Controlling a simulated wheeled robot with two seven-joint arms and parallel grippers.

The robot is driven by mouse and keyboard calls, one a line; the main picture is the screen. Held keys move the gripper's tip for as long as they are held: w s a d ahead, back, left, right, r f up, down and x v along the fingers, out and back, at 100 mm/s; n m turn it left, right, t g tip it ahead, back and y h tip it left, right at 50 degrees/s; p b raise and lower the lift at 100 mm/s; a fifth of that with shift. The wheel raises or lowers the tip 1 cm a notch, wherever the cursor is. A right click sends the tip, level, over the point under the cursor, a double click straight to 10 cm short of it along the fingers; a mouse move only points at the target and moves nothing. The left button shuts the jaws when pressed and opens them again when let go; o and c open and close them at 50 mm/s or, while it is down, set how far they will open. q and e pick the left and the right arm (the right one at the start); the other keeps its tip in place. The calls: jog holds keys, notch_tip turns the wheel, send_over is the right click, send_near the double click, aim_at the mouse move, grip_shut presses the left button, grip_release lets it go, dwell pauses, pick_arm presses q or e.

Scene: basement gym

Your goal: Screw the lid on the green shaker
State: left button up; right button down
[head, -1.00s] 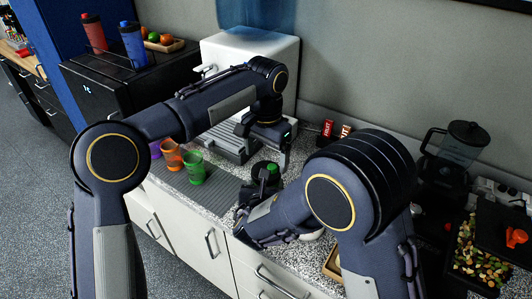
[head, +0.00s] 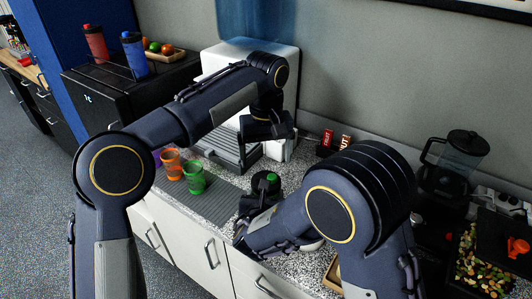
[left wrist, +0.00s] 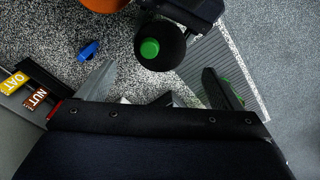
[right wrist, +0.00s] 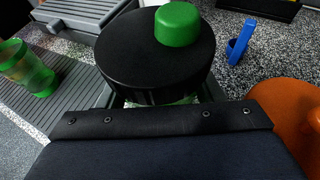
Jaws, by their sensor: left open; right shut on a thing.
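The green shaker (right wrist: 170,101) stands on the counter, its pale green body mostly hidden. Its black lid (right wrist: 140,62) with a green cap (right wrist: 178,24) sits on top; I cannot tell whether it is screwed tight. The lid also shows in the head view (head: 261,188) and the left wrist view (left wrist: 160,65). My right gripper (right wrist: 158,95) is shut on the shaker's body, just below the lid. My left gripper (head: 268,133) is open and empty above the lid, apart from it; the lid lies beyond its spread fingers in the left wrist view (left wrist: 158,76).
A green cup (head: 194,178) and an orange cup (head: 172,163) stand on the ribbed mat left of the shaker. A blue item (right wrist: 240,42) and an orange object (right wrist: 284,112) lie nearby. The white machine (head: 222,62) stands behind; a blender (head: 462,155) is at right.

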aim_at(266, 178)
pick_arm(q)
jog(key=shift+f, duration=3.95)
jog(key=c, duration=1)
jog(key=m, duration=1)
jog(key=o, duration=1.1)
